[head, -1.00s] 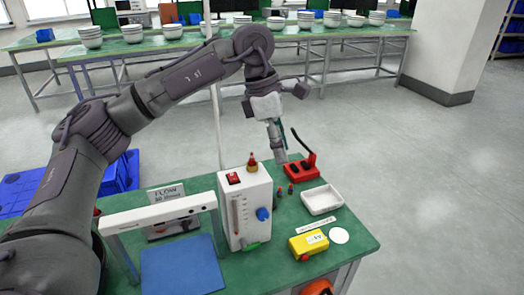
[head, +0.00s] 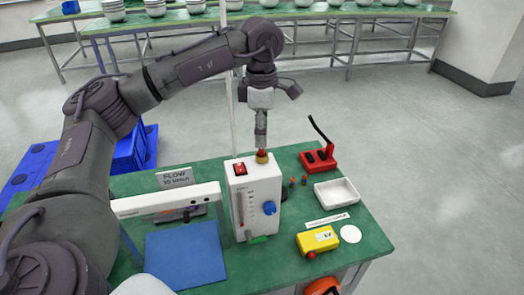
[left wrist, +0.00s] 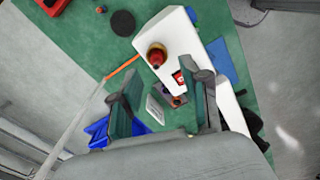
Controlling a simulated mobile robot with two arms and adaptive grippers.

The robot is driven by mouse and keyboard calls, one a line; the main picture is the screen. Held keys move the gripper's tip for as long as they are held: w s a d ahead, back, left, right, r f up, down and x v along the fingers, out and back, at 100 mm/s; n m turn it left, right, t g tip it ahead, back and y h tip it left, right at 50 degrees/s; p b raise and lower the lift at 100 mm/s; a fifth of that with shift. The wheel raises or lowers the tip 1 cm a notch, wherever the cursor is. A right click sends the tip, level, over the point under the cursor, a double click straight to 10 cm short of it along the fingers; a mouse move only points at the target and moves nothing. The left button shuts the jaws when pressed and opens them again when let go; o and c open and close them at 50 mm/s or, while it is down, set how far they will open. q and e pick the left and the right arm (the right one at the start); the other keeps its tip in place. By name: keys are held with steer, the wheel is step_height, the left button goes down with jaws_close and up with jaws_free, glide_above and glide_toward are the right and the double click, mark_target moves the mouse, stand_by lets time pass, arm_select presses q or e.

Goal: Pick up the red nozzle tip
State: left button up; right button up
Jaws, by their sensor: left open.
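A red tip (head: 262,152) sits on a brass-coloured fitting on top of the white flow box (head: 240,205). In the left wrist view the red tip (left wrist: 156,58) shows from above, in front of the fingers. Two small red-topped pieces (head: 304,179) stand on the green bench right of the box. I cannot tell from the pictures which red piece is the named nozzle tip. My left gripper (head: 261,146) points down just above the box's fitting. Its two fingers (left wrist: 166,92) are apart with nothing between them. My right gripper is not in view.
A red holder with a black cable (head: 318,160), a white tray (head: 337,193) and a yellow box (head: 317,240) stand on the bench's right. A white frame (head: 168,201) and a blue mat (head: 188,255) lie left. A dark disc (left wrist: 123,23) shows in the wrist view.

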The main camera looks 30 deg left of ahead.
mark_target(262, 151)
arm_select(q)
steer(key=f, duration=0.1)
steer(key=f+p, duration=0.1)
steer(key=f, duration=0.1)
steer(key=shift+w+a+f, duration=0.15)
steer(key=shift+w+f, duration=0.05)
steer(key=shift+f, duration=0.4)
steer(key=c, duration=0.6)
steer(key=shift+c, duration=1.2)
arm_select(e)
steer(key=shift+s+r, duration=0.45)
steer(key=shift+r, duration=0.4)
